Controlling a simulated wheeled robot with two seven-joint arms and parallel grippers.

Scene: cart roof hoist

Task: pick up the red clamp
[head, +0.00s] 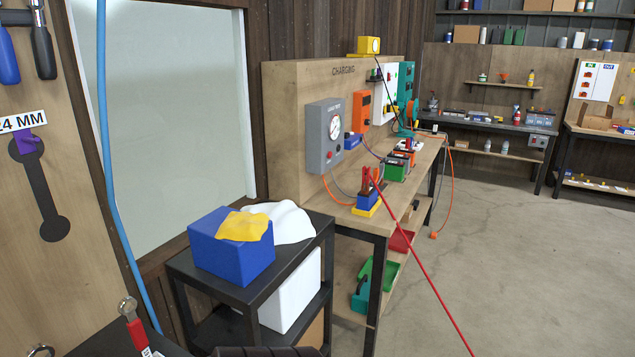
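A red clamp (367,180) stands upright at the near end of the charging bench, on or just behind a blue box with a yellow base (367,203). I cannot tell whether its jaws grip anything. A red cable (425,267) runs from beside the clamp across the picture to the bottom edge. Smaller red upright parts (409,145) show farther along the bench, too small to identify. Neither of my grippers shows in the head view.
A black cart (320,222) with a blue box (231,258), yellow cloth and white cloth stands before the bench (352,222). A grey gauge box (325,150) hangs behind the clamp. An orange cable (452,180) hangs from the bench's right side. The floor (520,260) at right is mostly clear.

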